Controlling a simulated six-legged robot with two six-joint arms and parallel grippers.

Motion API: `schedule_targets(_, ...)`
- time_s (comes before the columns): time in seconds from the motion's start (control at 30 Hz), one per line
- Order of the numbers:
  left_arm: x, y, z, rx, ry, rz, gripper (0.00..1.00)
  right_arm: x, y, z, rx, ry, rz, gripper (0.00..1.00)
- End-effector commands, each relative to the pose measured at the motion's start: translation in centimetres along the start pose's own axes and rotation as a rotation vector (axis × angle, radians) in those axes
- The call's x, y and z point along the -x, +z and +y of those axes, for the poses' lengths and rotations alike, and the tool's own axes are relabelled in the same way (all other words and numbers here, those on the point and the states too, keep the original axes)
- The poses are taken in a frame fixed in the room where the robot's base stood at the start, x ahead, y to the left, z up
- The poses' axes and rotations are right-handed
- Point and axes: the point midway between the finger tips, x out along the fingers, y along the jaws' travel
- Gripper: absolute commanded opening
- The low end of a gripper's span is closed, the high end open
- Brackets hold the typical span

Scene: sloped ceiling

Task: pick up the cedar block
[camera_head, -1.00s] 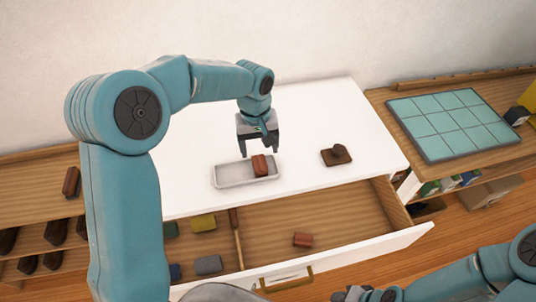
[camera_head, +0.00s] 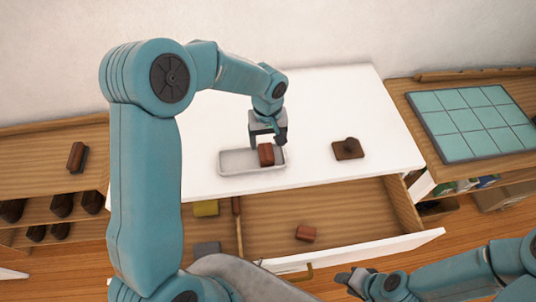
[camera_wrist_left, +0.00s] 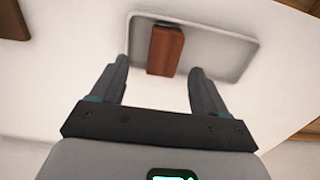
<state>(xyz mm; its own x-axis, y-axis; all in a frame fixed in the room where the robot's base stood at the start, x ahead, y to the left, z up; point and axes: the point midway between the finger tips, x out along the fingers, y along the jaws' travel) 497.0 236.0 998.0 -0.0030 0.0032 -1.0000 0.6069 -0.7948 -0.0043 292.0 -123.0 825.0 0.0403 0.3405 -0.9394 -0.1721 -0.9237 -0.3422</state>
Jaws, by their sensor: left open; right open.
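A reddish-brown block (camera_head: 266,155) lies in the pale shallow tray (camera_head: 233,168) on the white top, near the tray's right end. It also shows in the left wrist view (camera_wrist_left: 165,51). A similar reddish block (camera_head: 305,233) lies in the open drawer; I cannot tell for sure from looks which one is cedar. My left gripper (camera_head: 268,141) is open and empty, close to the tray block; in the wrist view the block lies ahead, between the lines of the two fingers. My right gripper (camera_head: 352,281) is open at the lower right, in front of the drawer.
A dark brown piece with a knob (camera_head: 348,149) sits right of the tray. The open drawer (camera_head: 360,208) juts out in front, with a divider and other blocks on its left. A tiled teal panel (camera_head: 473,122) lies on the right shelf.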

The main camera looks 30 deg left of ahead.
Motion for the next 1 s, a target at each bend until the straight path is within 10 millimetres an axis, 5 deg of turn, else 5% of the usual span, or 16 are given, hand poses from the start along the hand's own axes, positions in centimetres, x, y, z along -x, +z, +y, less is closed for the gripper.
schedule_targets(0.4,-5.2,0.2,0.0,0.001,-0.001,-0.001,0.74,-2.3,0.0,0.8,0.0,0.0,0.0,0.43)
schedule_targets(0.67,-5.4,0.1,0.0,0.001,0.001,0.001,0.74,-2.2,0.0,0.8,0.001,0.0,0.0,0.43)
schedule_targets(0.83,-5.4,0.1,0.0,0.001,0.0,0.001,0.19,-2.2,0.0,0.8,0.001,0.0,0.0,0.43)
schedule_targets(1.0,-5.4,0.1,0.0,0.001,0.0,0.0,0.19,-2.2,0.0,0.8,0.001,0.0,0.0,0.43)
